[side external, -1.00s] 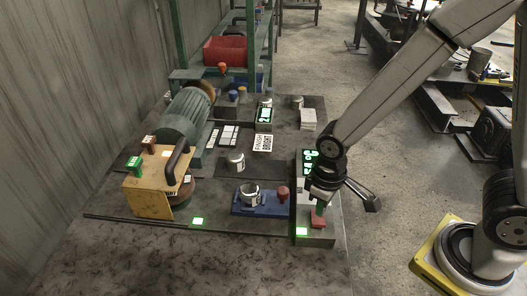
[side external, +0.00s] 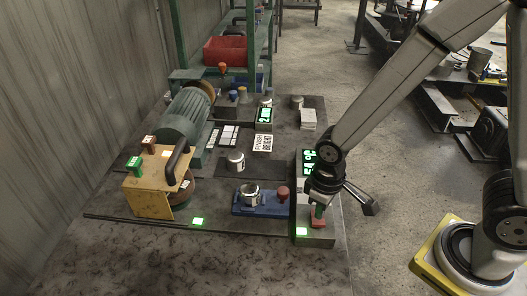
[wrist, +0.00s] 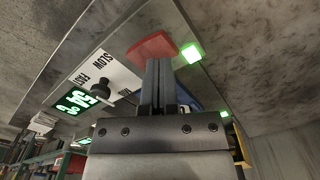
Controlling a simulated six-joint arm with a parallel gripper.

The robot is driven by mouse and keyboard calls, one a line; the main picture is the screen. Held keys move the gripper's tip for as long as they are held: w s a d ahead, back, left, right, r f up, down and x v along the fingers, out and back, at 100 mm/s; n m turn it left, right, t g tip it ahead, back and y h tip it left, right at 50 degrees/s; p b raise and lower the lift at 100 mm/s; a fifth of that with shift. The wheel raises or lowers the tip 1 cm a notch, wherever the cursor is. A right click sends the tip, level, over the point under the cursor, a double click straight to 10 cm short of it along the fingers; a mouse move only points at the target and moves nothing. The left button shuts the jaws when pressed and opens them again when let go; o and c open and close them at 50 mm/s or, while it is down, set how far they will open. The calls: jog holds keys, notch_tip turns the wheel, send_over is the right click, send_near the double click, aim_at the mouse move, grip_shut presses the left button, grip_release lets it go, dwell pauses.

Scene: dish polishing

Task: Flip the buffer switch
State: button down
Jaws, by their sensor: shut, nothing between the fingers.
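The control box (side external: 328,241) stands at the right end of the bench, with green displays and a red paddle switch (side external: 317,223) near its front end. A lit green lamp (side external: 302,231) is beside the paddle. My gripper (side external: 318,209) is shut and empty, pointing down at the red paddle. In the wrist view, its fingertips (wrist: 159,62) overlap the near edge of the red paddle (wrist: 152,46), beside the glowing lamp (wrist: 192,53). I cannot tell whether they touch. A black knob (wrist: 101,86) sits by the SLOW and FAST labels.
A blue fixture (side external: 260,203) with a metal cup (side external: 250,194) and a red knob (side external: 283,193) stands left of the box. Further left are a yellow housing (side external: 148,193) with a black handle and a green motor (side external: 186,118). The front of the bench is clear.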

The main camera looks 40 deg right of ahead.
aim_at(318, 221)
jog(key=shift+f, duration=0.95)
dwell(0.9)
jog(key=shift+r, duration=3.55)
jog(key=d+m+t, duration=0.2)
jog(key=d+m, duration=0.1)
jog(key=d, duration=0.5)
jog(key=shift+w+d+r+t, duration=0.15)
jog(key=shift+w+d+t, duration=0.15)
jog(key=shift+d, duration=0.1)
